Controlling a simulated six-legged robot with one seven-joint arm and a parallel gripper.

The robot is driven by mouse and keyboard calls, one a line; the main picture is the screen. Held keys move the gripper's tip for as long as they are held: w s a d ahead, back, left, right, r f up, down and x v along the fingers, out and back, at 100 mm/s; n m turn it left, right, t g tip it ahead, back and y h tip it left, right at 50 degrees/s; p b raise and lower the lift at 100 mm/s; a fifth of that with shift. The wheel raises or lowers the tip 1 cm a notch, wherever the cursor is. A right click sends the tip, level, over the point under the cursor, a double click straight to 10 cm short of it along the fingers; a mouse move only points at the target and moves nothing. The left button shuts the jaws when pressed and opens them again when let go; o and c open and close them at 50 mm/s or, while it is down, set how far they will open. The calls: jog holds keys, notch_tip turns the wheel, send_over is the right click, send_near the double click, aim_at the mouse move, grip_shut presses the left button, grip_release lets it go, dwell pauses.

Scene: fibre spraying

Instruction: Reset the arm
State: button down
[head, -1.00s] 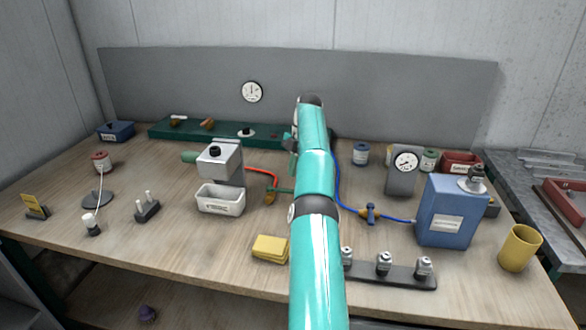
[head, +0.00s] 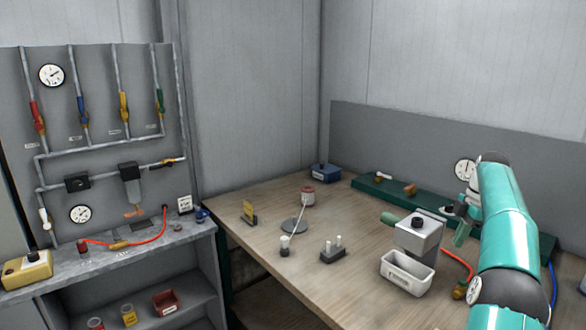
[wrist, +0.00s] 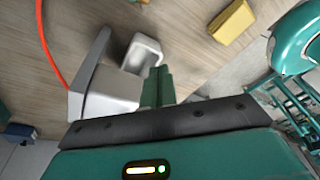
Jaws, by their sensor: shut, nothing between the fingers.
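My teal arm stands on the right side of the head view, and its gripper (head: 461,234) hangs over the back part of the wooden table. In the wrist view my gripper (wrist: 157,74) shows as two green fingers shut together with nothing between them. The grey machine (head: 418,232) with a black knob is left of my gripper in the head view, with a white bin (head: 407,275) in front of it. In the wrist view the grey machine (wrist: 103,92) and the white bin (wrist: 142,52) lie beside and beyond the fingers.
A grey bench (head: 120,252) with a pipe panel (head: 100,130) stands at the left. A yellow block (wrist: 232,22) shows in the wrist view.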

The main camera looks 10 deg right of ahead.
jog(key=a+r+m+h, duration=0.1)
jog(key=a+r, duration=0.2)
jog(key=a, duration=0.4)
jog(key=a+r+m+t, duration=0.1)
jog(key=a+r+m, duration=0.1)
jog(key=a+r, duration=0.35)
jog(key=a+r+m+h, duration=0.1)
jog(key=a, duration=0.8)
jog(key=s+a+m+t+h, duration=0.1)
jog(key=s+a+m+t, duration=0.35)
jog(key=s+a, duration=1.1)
jog(key=s+a+f+m, duration=0.6)
jog(key=s+f, duration=0.3)
jog(key=s, duration=0.2)
jog(key=shift+s+a+y, duration=0.15)
jog(key=shift+s+y, duration=0.15)
jog(key=shift+s, duration=0.05)
